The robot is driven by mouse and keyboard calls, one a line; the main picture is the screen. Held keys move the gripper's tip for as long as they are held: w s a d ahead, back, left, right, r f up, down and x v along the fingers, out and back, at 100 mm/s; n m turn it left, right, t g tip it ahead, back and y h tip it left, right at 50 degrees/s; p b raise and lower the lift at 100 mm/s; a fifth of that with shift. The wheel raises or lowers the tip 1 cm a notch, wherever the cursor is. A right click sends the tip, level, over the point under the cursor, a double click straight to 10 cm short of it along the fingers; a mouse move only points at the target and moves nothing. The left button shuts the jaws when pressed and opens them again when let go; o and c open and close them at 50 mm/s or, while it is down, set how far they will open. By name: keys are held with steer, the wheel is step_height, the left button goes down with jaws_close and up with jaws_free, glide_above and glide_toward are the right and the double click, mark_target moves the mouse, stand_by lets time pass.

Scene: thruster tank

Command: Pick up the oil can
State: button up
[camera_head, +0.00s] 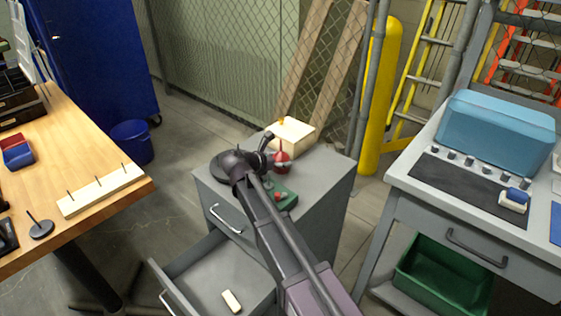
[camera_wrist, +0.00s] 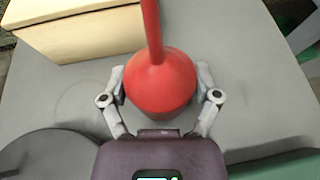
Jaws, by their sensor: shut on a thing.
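The oil can is red with a round body and a thin upright spout. It stands out in the wrist view (camera_wrist: 160,85), between the two fingers. In the head view the oil can (camera_head: 282,162) is on or just above the grey cabinet top. My gripper (camera_wrist: 160,92) is shut on the can's body, one finger on each side. In the head view my arm reaches over the cabinet and partly hides the gripper. I cannot tell whether the can's base touches the cabinet top.
A cream box (camera_head: 291,135) stands right behind the can. A dark round object (camera_head: 229,166) and a green item (camera_head: 283,196) lie close by on the cabinet top (camera_head: 325,172). The cabinet's lower drawer (camera_head: 205,277) is open. A wooden bench stands left, a grey workbench right.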

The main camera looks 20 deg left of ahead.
steer(key=shift+r, duration=0.1)
step_height(320, 180, up, 10)
steer(key=p, duration=1)
stand_by(0.7)
step_height(320, 180, up, 14)
steer(key=p, duration=1.4)
steer(key=shift+r+p, duration=0.25)
steer(key=shift+p, duration=0.15)
steer(key=shift+a, duration=0.1)
